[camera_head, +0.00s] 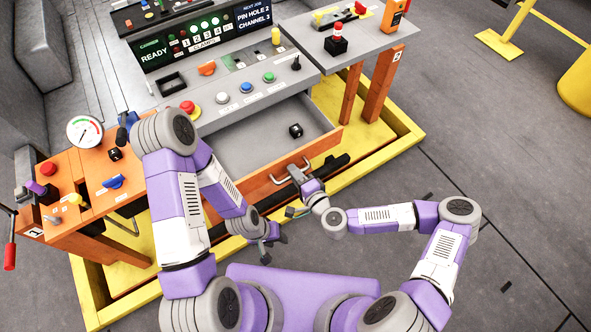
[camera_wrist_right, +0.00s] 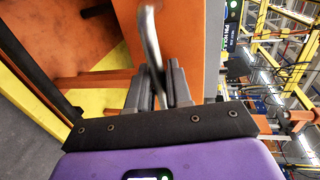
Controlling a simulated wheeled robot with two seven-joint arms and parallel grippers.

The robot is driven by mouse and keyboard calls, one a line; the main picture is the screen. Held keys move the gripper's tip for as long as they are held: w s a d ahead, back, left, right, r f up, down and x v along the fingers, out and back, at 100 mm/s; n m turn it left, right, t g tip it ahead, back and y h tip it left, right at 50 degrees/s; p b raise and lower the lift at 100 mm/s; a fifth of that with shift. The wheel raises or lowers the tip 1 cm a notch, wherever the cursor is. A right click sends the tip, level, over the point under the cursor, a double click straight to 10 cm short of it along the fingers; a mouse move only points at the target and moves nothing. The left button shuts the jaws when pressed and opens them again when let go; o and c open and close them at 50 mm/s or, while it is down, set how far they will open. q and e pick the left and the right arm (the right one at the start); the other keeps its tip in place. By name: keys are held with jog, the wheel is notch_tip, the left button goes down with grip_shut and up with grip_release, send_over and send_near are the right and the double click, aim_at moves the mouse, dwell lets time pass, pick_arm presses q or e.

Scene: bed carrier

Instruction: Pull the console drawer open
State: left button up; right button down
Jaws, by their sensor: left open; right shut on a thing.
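The console drawer (camera_head: 255,138) is pulled out from under the console and stands open, with its grey inside showing. Its orange front (camera_head: 258,189) carries a metal bar handle (camera_head: 290,172). My right gripper (camera_head: 298,178) is at that handle. In the right wrist view, the fingers of my right gripper (camera_wrist_right: 159,88) are shut around the curved handle (camera_wrist_right: 150,38). My left gripper (camera_head: 273,240) is open and empty, below and apart from the drawer front.
A black die-like cube (camera_head: 295,130) lies in the drawer. The console top (camera_head: 235,100) carries several buttons and a lever. A side table with a gauge (camera_head: 85,131) stands at left, another with a red button (camera_head: 336,42) at right. A yellow floor frame (camera_head: 385,150) surrounds the console.

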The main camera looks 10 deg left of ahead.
jog(key=c, duration=1.2)
grip_release()
jog(key=p+v, duration=0.1)
jog(key=v, duration=0.6)
jog(key=shift+s+d+r, duration=0.1)
jog(key=shift+s+d, duration=0.1)
jog(key=shift+s, duration=0.1)
jog(key=s+d+f+n+g+h, duration=0.2)
jog(key=s+f+n+g, duration=0.6)
jog(key=f, duration=0.4)
jog(key=s+d+g+h, duration=0.1)
jog(key=d, duration=0.2)
jog(key=s+d+g+h, duration=0.1)
jog(key=d, duration=0.1)
jog(key=s+d+f+g+h, duration=0.1)
jog(key=d, duration=0.2)
jog(key=shift+s+d+g+h, duration=0.3)
jog(key=shift+g+h, duration=0.1)
